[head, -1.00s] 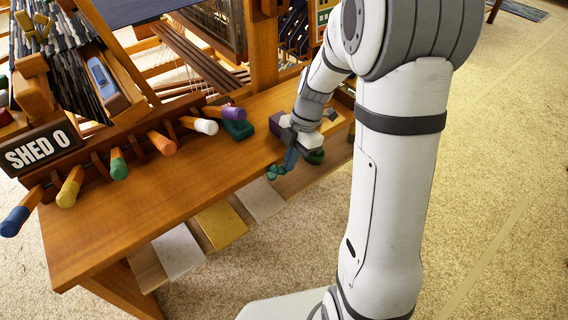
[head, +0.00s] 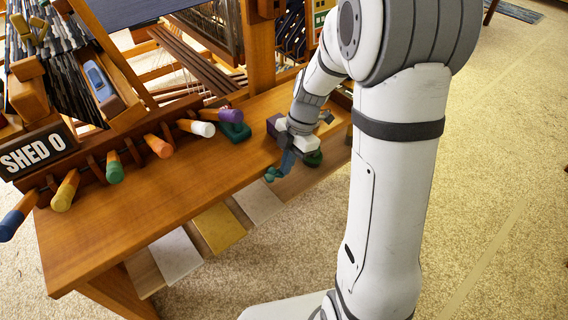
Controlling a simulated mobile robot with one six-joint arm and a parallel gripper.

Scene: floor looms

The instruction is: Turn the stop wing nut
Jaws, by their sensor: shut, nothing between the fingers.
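My gripper (head: 286,166) is small in the head view, at the front edge of the wooden bench. It points down with its blue-grey fingers together and holds nothing. A small teal piece (head: 271,174), perhaps the stop wing nut, shows at the bench's front edge just left of the fingertips. At this size I cannot tell whether the fingers touch it or how its wings are turned.
Several coloured pegs line the bench (head: 150,205) beside a "SHED 0" sign (head: 38,151). Treadles, one yellow (head: 219,228), hang below the front edge.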

